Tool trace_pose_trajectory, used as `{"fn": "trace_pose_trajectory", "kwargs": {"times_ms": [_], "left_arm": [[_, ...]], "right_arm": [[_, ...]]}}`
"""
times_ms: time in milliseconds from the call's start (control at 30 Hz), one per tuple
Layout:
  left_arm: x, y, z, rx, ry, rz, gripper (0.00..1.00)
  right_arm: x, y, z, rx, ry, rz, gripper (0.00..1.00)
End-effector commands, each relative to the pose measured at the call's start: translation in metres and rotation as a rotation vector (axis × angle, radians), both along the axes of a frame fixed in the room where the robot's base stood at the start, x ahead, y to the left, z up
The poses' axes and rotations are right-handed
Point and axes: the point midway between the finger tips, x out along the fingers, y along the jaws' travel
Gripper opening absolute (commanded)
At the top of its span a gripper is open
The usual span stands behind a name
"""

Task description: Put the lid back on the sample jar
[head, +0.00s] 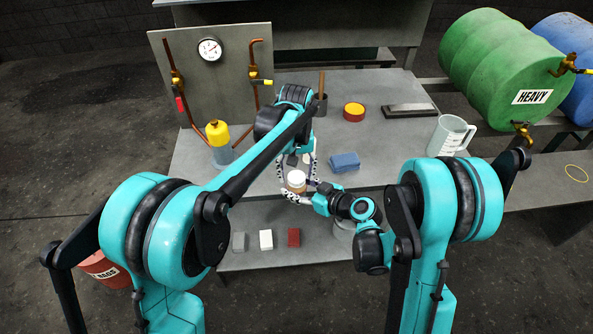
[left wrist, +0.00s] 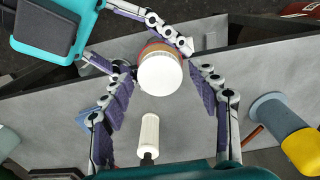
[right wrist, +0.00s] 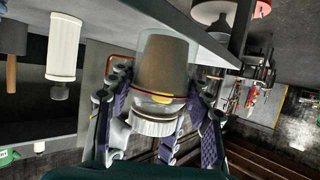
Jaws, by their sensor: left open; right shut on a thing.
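The sample jar (right wrist: 168,58) is clear with brown contents, and my right gripper (head: 292,196) is shut on it, holding it in front of the bench edge. The white ribbed lid (right wrist: 155,122) sits at the jar's mouth; it also shows from above in the left wrist view (left wrist: 160,75). I cannot tell how tightly it is seated. My left gripper (left wrist: 162,88) is open, with its fingers on both sides of the lid and visible gaps between. In the head view the jar (head: 297,187) is partly hidden by the fingers.
On the bench (head: 375,165) are a blue folded cloth (head: 344,162), a red-and-yellow tin (head: 354,112), a clear jug (head: 450,135) and a yellow-topped bottle (head: 219,140). A gauge panel (head: 235,75) stands behind. The lower shelf holds small blocks (head: 266,240).

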Motion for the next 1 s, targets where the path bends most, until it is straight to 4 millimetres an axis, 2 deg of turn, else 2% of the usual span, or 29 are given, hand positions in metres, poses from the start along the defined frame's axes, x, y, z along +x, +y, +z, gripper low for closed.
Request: {"fn": "trace_pose_trajectory", "kwargs": {"times_ms": [33, 200, 533, 567, 600, 633, 1000], "left_arm": [[0.0000, 0.0000, 0.0001, 0.000, 0.000, 0.000, 0.56], [0.0001, 0.0000, 0.0002, 0.000, 0.000, 0.000, 0.11], [0.0001, 0.0000, 0.0002, 0.000, 0.000, -0.005, 0.08], [0.0001, 0.0000, 0.0002, 0.000, 0.000, -0.005, 0.51], [0.0001, 0.0000, 0.0002, 0.000, 0.000, -0.005, 0.61], [0.0001, 0.0000, 0.0002, 0.000, 0.000, -0.005, 0.67], [0.0001, 0.0000, 0.0045, 0.000, 0.000, -0.005, 0.67]], "right_arm": [[0.0001, 0.0001, 0.0002, 0.000, 0.000, 0.000, 0.00], [0.0001, 0.0001, 0.0002, 0.000, 0.000, 0.000, 0.00], [0.0001, 0.0001, 0.0003, 0.001, 0.000, 0.000, 0.00], [0.0001, 0.0001, 0.0003, 0.001, 0.000, 0.000, 0.00], [0.0001, 0.0001, 0.0003, 0.001, 0.000, 0.000, 0.00], [0.0001, 0.0001, 0.0003, 0.001, 0.000, 0.000, 0.00], [0.0001, 0.0001, 0.0002, 0.000, 0.000, 0.000, 0.00]]}}
